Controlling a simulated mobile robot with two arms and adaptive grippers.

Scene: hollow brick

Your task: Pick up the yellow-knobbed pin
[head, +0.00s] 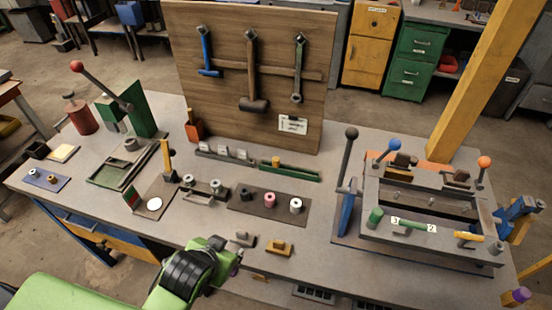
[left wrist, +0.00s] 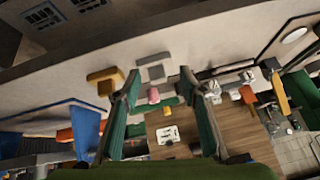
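My left gripper (head: 238,254) is at the front edge of the bench in the head view, with my dark wrist behind it. In the left wrist view its two green fingers (left wrist: 160,82) are spread with nothing held between them. A yellow piece (head: 277,162) sits on a green rail (head: 300,174) below the tool board. Another yellow piece (head: 468,236) lies at the front right of the fixture (head: 430,245). I cannot tell which of these is the yellow-knobbed pin. My right gripper is not in view.
A yellow block (head: 280,248) and a grey block (head: 245,239) lie just ahead of my left gripper. A dark mat (head: 252,205) with black, pink and white cylinders is behind them. A black-knobbed lever (head: 350,165) stands left of the fixture. Bare bench lies between mat and fixture.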

